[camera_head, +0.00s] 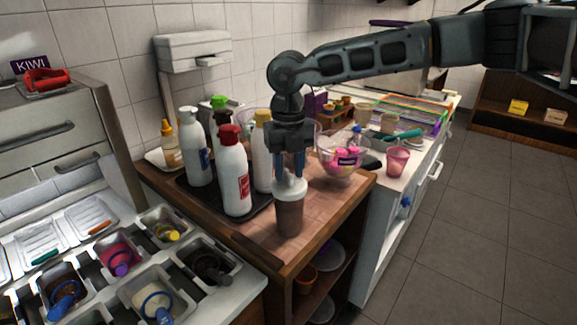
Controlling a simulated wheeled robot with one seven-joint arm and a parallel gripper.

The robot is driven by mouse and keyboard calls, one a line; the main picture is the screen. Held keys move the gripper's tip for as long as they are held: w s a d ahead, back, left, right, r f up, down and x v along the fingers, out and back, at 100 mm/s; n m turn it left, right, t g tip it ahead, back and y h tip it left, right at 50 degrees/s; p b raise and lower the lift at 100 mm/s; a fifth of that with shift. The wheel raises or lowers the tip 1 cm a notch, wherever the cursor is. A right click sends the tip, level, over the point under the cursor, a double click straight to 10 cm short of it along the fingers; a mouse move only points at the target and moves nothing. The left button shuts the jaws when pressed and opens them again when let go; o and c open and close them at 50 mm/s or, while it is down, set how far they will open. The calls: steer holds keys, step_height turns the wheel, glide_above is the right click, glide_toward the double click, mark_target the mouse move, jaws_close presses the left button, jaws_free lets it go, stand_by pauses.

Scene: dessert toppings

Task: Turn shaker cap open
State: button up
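The shaker (289,214) stands upright on the wooden counter near its front right corner. It has a brown body and a white cap (289,187). My gripper (290,174) points straight down right above the shaker, with its fingertips at the top of the cap. The fingers look close together around the cap's upper part. I cannot tell whether they press on it or how far apart they are.
A dark tray (262,206) with several bottles stands left of the shaker, including a red-capped white bottle (234,172). A clear bowl (342,168) with pink things stands behind right. A pink cup (397,162) is further right. Topping bins (208,264) lie at front left.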

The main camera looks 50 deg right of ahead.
jaws_close()
steer(key=shift+f+n+b, duration=0.1)
steer(key=shift+n+b, duration=0.3)
steer(key=shift+b, duration=0.25)
steer(key=shift+f+n+b, duration=0.1)
steer(key=shift+n+b, duration=0.9)
steer(key=shift+b, duration=0.05)
steer(key=shift+a+n+b, duration=0.1)
steer(key=shift+n+b, duration=1.35)
steer(key=shift+n, duration=0.45)
steer(key=shift+r, duration=0.2)
jaws_free()
